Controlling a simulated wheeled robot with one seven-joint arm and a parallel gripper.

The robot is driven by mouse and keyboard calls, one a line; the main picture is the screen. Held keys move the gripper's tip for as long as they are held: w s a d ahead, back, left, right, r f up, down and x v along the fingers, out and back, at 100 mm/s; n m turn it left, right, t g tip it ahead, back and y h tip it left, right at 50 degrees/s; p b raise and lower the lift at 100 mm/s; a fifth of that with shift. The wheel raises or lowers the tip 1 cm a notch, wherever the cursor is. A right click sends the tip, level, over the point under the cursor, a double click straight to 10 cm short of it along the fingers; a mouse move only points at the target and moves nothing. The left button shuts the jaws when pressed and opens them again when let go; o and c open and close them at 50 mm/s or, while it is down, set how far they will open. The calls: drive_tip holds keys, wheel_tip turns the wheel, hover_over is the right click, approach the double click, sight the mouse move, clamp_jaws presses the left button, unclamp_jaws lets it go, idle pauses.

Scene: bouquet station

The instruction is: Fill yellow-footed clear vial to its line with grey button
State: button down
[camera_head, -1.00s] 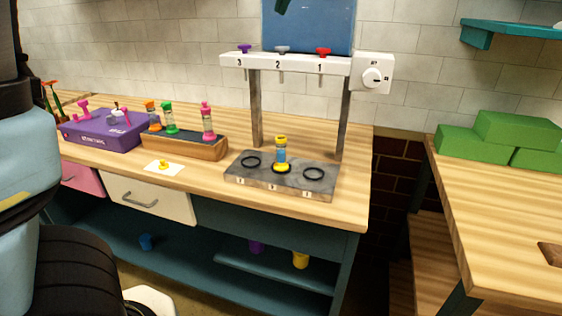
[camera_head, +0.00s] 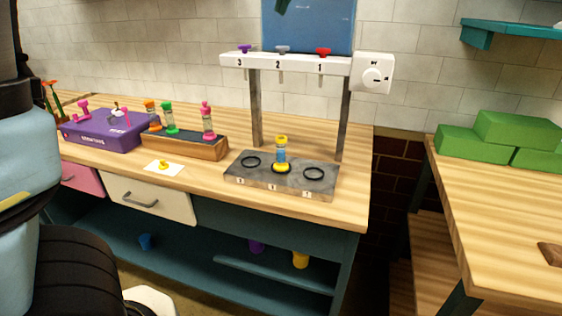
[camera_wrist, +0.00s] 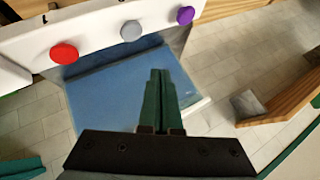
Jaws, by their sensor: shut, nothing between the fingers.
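The clear vial (camera_head: 281,155) with a yellow foot and yellow top stands upright in the middle ring of the grey base plate (camera_head: 235,178), under nozzle 2. Blue liquid shows inside it; I cannot make out its line. The grey button (camera_head: 282,49) sits on top of the white dispenser bar (camera_head: 300,64), between the purple and red ones. In the wrist view the grey button (camera_wrist: 131,30) is beyond the fingertips and left of them. My gripper (camera_wrist: 159,75) is shut and empty, its green fingers apart from the buttons, in front of the blue panel (camera_wrist: 105,85).
The red button (camera_head: 323,51) and purple button (camera_head: 244,48) flank the grey one. A white dial box (camera_head: 373,73) is at the bar's right end. A wooden rack (camera_head: 190,147) with several vials and a purple box (camera_head: 100,132) stand left.

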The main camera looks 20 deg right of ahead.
sight(283, 47)
drive_tip(key=shift+r, duration=0.1)
drive_tip(key=shift+r, duration=1.85)
drive_tip(key=shift+f, duration=0.15)
wheel_tip(283, 47, down, 9)
drive_tip(key=b, duration=0.7)
drive_tip(key=shift+r, duration=0.2)
drive_tip(key=shift+f, duration=0.15)
idle(0.5)
drive_tip(key=shift+f+b, duration=0.25)
drive_tip(key=shift+b, duration=0.25)
